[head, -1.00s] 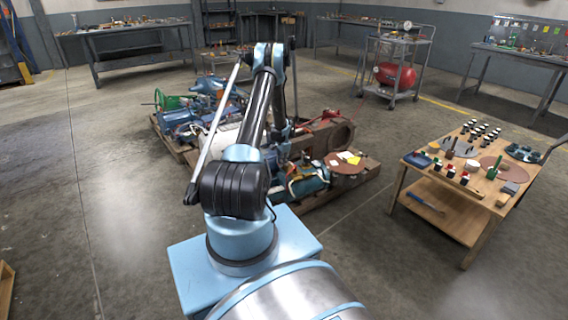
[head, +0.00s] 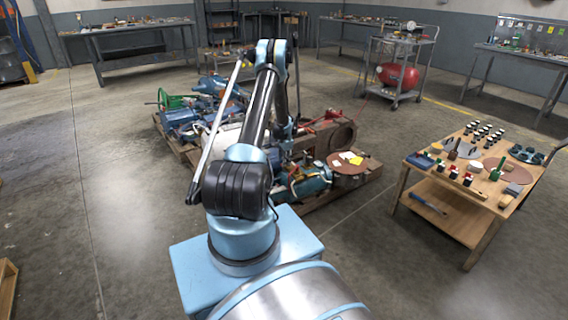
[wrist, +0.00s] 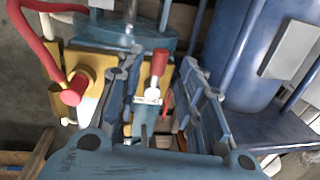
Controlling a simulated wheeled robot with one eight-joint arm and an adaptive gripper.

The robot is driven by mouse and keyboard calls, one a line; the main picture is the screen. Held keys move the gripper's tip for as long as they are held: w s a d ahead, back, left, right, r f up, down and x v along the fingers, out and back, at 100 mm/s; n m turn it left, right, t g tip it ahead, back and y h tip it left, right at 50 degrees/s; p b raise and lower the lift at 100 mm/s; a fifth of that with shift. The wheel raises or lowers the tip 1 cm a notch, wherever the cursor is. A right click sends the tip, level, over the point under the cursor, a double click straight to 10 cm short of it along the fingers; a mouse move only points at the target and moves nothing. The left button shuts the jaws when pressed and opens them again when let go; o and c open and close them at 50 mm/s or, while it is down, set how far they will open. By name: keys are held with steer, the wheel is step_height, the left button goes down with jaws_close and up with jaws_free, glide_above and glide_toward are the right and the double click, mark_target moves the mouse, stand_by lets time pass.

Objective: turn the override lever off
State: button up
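In the wrist view, a small lever with a red grip (wrist: 159,62) stands on a pale metal bracket. I take it to be the override lever, though no label is legible. My gripper (wrist: 157,78) is open, its two blue fingers on either side of the lever with visible gaps. Whether the fingertips reach the lever's depth is hard to tell. In the head view, my arm hides the gripper and lever among the machines on the pallets.
A red knob (wrist: 74,91) on a yellow block and a red hose (wrist: 28,45) lie left of the fingers. A blue cylinder (wrist: 250,55) is close on the right. A wooden cart (head: 440,212) with small items stands right of the pallet (head: 330,193); floor is clear at left.

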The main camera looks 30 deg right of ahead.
step_height(320, 180, up, 10)
steer(key=s, duration=0.1)
steer(key=shift+r, duration=0.2)
stand_by(0.6)
